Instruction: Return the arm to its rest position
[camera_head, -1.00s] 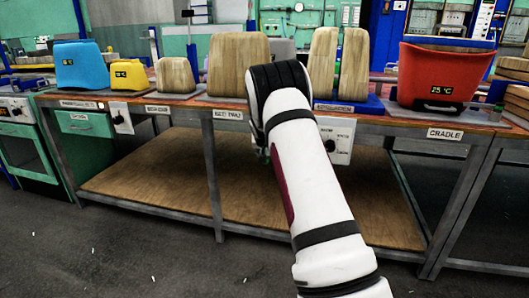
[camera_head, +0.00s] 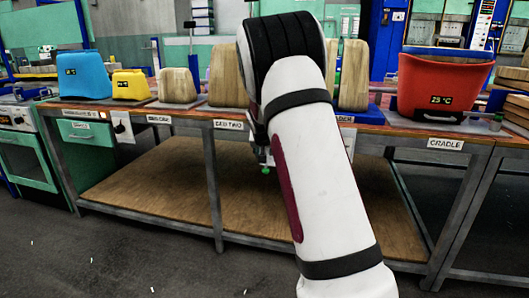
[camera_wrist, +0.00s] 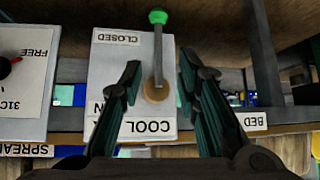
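My arm (camera_head: 318,170) rises through the middle of the head view, its bend in front of the bench. My gripper (camera_wrist: 158,62) shows in the wrist view with its two dark fingers spread apart, so it is open and empty. A lever (camera_wrist: 158,45) with a green knob stands out from a white panel (camera_wrist: 112,80) marked CLOSED and COOL, and appears between the fingers in this view. I cannot tell how far the lever is from the fingers. In the head view the gripper is mostly hidden behind my arm; a small green knob (camera_head: 265,170) shows beside it.
On the bench stand a blue block (camera_head: 84,76), a yellow block (camera_head: 130,84), several wooden blocks (camera_head: 178,86) and a red cradle tub (camera_head: 443,82) reading about 29 °C. A lower wooden shelf (camera_head: 150,185) is empty. The floor in front is clear.

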